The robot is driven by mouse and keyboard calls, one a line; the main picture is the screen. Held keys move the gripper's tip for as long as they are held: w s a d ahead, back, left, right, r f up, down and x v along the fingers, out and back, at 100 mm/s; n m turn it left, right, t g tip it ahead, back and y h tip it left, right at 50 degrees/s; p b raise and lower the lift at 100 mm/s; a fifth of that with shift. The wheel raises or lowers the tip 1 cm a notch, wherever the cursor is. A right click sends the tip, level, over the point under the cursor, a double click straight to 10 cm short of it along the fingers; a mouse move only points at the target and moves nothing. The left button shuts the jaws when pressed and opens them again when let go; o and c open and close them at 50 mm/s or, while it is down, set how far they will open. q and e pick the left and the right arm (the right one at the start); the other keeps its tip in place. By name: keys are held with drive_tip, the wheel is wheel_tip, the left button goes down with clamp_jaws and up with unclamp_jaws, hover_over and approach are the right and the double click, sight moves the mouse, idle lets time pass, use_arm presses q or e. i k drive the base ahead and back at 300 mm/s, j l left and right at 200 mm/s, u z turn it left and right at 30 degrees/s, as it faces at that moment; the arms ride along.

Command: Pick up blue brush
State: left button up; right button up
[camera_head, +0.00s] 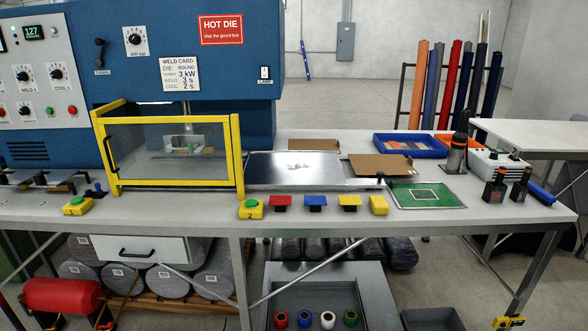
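A long blue piece (541,194), which looks like the handle of the blue brush, lies at the right end of the grey workbench (420,222). It lies slanted beside two small black blocks. Any bristles cannot be made out at this size. Neither of my grippers shows in the head view, so nothing is seen touching the blue piece.
Close to the blue piece stand black blocks (495,190), a white box with knobs (497,165) and a dark upright tool (458,150). A green mat (428,195) lies left of them. The yellow-framed guard (240,160) stands on the bench's left half.

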sight(538, 192)
drive_tip(key=z, duration=1.45)
drive_tip(key=i+l, duration=0.25)
drive_tip(key=i, duration=0.1)
